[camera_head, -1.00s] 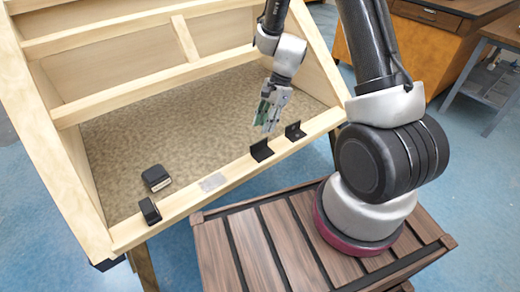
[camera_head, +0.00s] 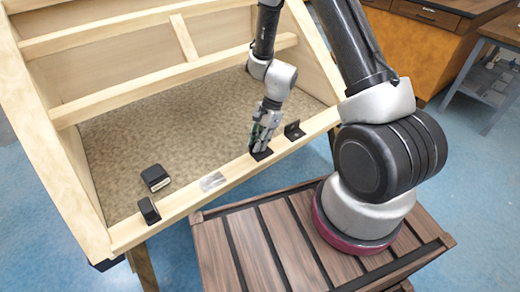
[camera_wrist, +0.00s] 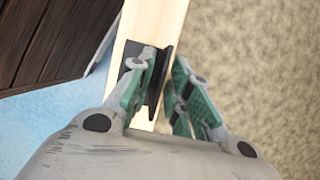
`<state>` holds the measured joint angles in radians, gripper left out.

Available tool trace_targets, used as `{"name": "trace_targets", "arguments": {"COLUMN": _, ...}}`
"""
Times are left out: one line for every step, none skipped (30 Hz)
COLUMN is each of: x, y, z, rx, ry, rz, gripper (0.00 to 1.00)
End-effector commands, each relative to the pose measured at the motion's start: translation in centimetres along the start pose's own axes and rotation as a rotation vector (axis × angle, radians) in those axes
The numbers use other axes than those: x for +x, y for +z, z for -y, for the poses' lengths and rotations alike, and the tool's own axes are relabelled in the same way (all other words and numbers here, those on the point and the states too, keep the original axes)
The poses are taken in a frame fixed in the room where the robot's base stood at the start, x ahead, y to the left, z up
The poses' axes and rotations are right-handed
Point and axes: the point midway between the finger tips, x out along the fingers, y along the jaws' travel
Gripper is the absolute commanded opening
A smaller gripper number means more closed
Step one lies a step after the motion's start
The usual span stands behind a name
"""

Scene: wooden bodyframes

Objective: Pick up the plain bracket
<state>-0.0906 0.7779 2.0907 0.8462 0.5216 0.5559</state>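A black L-shaped bracket (camera_head: 263,155) sits on the front wooden rail, with its upright plate between the fingers of my gripper (camera_head: 259,143). In the wrist view the bracket (camera_wrist: 158,78) shows between the two green-padded fingers of my gripper (camera_wrist: 163,64). The fingers are apart; a gap shows on the right side, and I cannot tell whether the left finger touches the plate. A similar black bracket (camera_head: 294,131) stands on the rail to the right. Another black bracket (camera_head: 149,211) is at the rail's left end. I cannot tell which one is called plain.
A silver plate (camera_head: 212,181) lies on the rail left of my gripper. A dark block with a pale face (camera_head: 156,178) lies on the speckled panel (camera_head: 150,130). The wooden frame (camera_head: 60,165) has raised sides and crossbars. The panel's middle is clear.

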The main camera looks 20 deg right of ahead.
Motion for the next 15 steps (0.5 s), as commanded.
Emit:
{"name": "trace_targets", "arguments": {"x": -0.01, "y": 0.0, "z": 0.0, "rx": 0.0, "ry": 0.0, "rz": 0.0, "gripper": 0.04}}
{"name": "trace_targets", "arguments": {"x": -0.01, "y": 0.0, "z": 0.0, "rx": 0.0, "ry": 0.0, "rz": 0.0, "gripper": 0.0}}
{"name": "trace_targets", "arguments": {"x": -0.02, "y": 0.0, "z": 0.0, "rx": 0.0, "ry": 0.0, "rz": 0.0, "gripper": 0.0}}
{"name": "trace_targets", "arguments": {"x": -0.02, "y": 0.0, "z": 0.0, "rx": 0.0, "ry": 0.0, "rz": 0.0, "gripper": 0.0}}
{"name": "trace_targets", "arguments": {"x": -0.02, "y": 0.0, "z": 0.0, "rx": 0.0, "ry": 0.0, "rz": 0.0, "gripper": 0.0}}
{"name": "trace_targets", "arguments": {"x": -0.02, "y": 0.0, "z": 0.0, "rx": 0.0, "ry": 0.0, "rz": 0.0, "gripper": 0.0}}
{"name": "trace_targets", "arguments": {"x": -0.03, "y": 0.01, "z": 0.01, "rx": 0.0, "ry": 0.0, "rz": 0.0, "gripper": 0.0}}
{"name": "trace_targets", "arguments": {"x": -0.03, "y": 0.01, "z": 0.01, "rx": 0.0, "ry": 0.0, "rz": 0.0, "gripper": 0.0}}
{"name": "trace_targets", "arguments": {"x": -0.03, "y": 0.01, "z": 0.01, "rx": 0.0, "ry": 0.0, "rz": 0.0, "gripper": 0.0}}
{"name": "trace_targets", "arguments": {"x": -0.03, "y": 0.01, "z": 0.01, "rx": 0.0, "ry": 0.0, "rz": 0.0, "gripper": 0.0}}
{"name": "trace_targets", "arguments": {"x": -0.03, "y": 0.01, "z": 0.01, "rx": 0.0, "ry": 0.0, "rz": 0.0, "gripper": 0.0}}
{"name": "trace_targets", "arguments": {"x": -0.04, "y": 0.01, "z": 0.01, "rx": 0.0, "ry": 0.0, "rz": 0.0, "gripper": 0.0}}
{"name": "trace_targets", "arguments": {"x": -0.07, "y": 0.03, "z": 0.02, "rx": 0.0, "ry": 0.0, "rz": 0.0, "gripper": 0.0}}
{"name": "trace_targets", "arguments": {"x": -0.14, "y": 0.05, "z": 0.03, "rx": 0.0, "ry": -0.001, "rz": 0.0, "gripper": 0.0}}
{"name": "trace_targets", "arguments": {"x": -0.29, "y": 0.11, "z": 0.04, "rx": 0.0, "ry": -0.001, "rz": 0.0, "gripper": 0.0}}
